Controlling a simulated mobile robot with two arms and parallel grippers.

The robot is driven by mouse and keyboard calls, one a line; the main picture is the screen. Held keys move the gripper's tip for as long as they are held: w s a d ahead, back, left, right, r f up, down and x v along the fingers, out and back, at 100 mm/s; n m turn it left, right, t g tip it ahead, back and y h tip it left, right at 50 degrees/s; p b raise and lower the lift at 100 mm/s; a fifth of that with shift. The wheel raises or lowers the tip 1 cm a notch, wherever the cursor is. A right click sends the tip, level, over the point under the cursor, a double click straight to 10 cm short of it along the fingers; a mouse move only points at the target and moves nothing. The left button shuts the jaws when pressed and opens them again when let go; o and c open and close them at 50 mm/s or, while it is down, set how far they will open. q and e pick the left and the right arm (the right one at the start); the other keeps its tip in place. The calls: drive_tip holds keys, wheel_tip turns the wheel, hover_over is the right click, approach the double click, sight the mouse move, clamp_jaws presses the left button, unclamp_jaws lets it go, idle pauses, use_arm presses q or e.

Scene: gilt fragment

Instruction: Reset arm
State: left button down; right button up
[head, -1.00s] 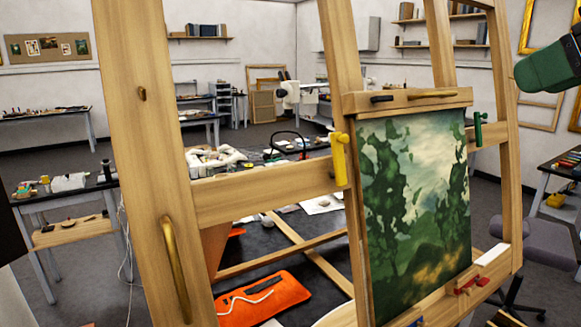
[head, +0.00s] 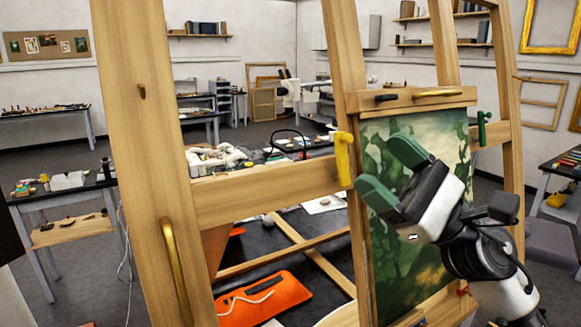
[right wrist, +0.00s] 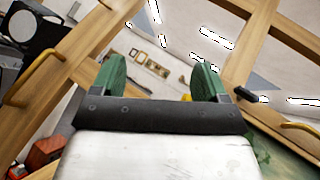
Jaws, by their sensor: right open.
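My right gripper (head: 391,173) has green fingers spread apart with nothing between them. In the head view it is in front of the painting (head: 405,275), covering much of its middle, with the fingers pointing up and left. In the right wrist view the green fingers (right wrist: 158,78) stand apart against the wooden frame and ceiling. The green landscape painting stands on the wooden easel (head: 265,192), under its top clamp bar (head: 415,99). A yellow clamp (head: 343,158) sits left of the painting and a green clamp (head: 482,128) right of it. My left gripper is not in view.
A brass handle (head: 176,270) is on the easel's left post. An orange pouch (head: 262,298) lies on a dark surface behind the easel. A side table (head: 65,198) stands at left, and a dark worktable (head: 562,165) at right. Floor shows at left.

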drive_tip(key=d+f+n+t+h, duration=0.4)
drive_tip(key=d+f+n+h, duration=0.1)
drive_tip(key=f+n+h, duration=0.9)
drive_tip(key=d+f+n+t+h, duration=0.45)
drive_tip(key=f+n+h, duration=0.55)
drive_tip(key=f+n, duration=0.45)
drive_tip(key=s+a+f+m+g, duration=0.1)
drive_tip(key=s+f+m+g, duration=1.15)
drive_tip(key=s+f, duration=0.9)
wheel_tip(320, 180, down, 27)
drive_tip(key=s+n+g+b, duration=0.1)
drive_tip(key=s+g+b, duration=0.1)
drive_tip(key=g+b, duration=0.15)
drive_tip(key=s+d+f+b, duration=0.1)
drive_tip(key=s+f+b, duration=0.1)
drive_tip(key=s+f, duration=0.6)
drive_tip(key=s+d+f+g+b, duration=0.1)
drive_tip(key=s+f+b, duration=0.1)
drive_tip(key=s+f, duration=0.7)
wheel_tip(320, 180, down, 5)
drive_tip(key=shift+d+r+b, duration=0.2)
drive_tip(key=shift+d+b, duration=0.15)
